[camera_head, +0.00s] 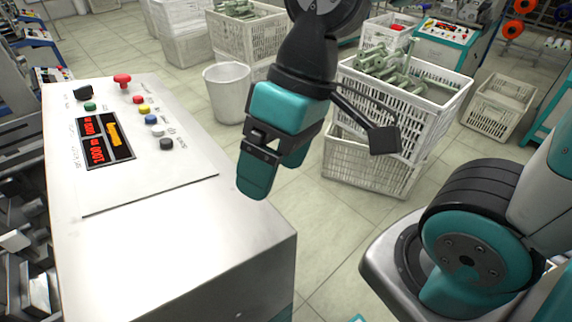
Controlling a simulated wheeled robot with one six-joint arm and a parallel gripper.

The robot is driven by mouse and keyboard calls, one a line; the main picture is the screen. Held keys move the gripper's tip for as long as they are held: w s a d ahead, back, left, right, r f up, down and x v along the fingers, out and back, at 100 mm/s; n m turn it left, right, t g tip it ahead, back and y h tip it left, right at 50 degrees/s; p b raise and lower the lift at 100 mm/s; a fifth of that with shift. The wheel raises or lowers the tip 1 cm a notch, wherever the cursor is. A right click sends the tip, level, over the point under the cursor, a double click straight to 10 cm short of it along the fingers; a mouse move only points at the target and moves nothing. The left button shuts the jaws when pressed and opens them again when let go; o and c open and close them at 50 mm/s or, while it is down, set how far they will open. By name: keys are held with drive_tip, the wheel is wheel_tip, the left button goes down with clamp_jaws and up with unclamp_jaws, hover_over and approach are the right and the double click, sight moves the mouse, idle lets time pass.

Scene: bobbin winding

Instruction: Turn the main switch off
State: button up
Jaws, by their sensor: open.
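The control panel (190,158) is on the light metal top of a machine at the left. A black knob (83,93), which looks like a rotary switch, sits at the panel's far left corner. A red mushroom button (122,80) stands to its right. The labels are too small to read, so I cannot tell for sure which control is the main switch or its setting. My gripper (273,172) hangs with its teal fingers downward, to the right of the panel. It is open and apart from all the controls, with nothing visible between the fingers.
Small coloured buttons (151,119) and a red-lit display (104,141) share the panel. White crates (405,105) with green bobbins stand on the floor behind and right of my gripper. A white bin (227,92) stands behind the machine. Tiled floor (320,230) is clear between.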

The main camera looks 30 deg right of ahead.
drive_tip(key=w+d+f+m+g+y, duration=0.1)
drive_tip(key=w+f+m+g+y, duration=0.2)
drive_tip(key=w+m, duration=0.35)
drive_tip(key=w+d+f+m+t+y+p, duration=0.1)
drive_tip(key=w+d+f+m+y, duration=0.2)
drive_tip(key=d+f+m+y, duration=0.4)
drive_tip(key=w+d+f+m+t+y+p, duration=0.15)
drive_tip(key=d+f+m+y, duration=0.25)
drive_tip(key=f+m, duration=0.6)
drive_tip(key=a+p, duration=0.1)
drive_tip(key=a, duration=0.5)
drive_tip(key=shift+a+f+n+g, duration=0.35)
drive_tip(key=shift+a+f, duration=0.05)
drive_tip(key=shift+s+a, duration=0.15)
drive_tip(key=shift+a, duration=0.15)
drive_tip(key=shift+s+a+p, duration=0.1)
drive_tip(key=shift+a+p, duration=0.25)
drive_tip(key=shift+a, duration=0.5)
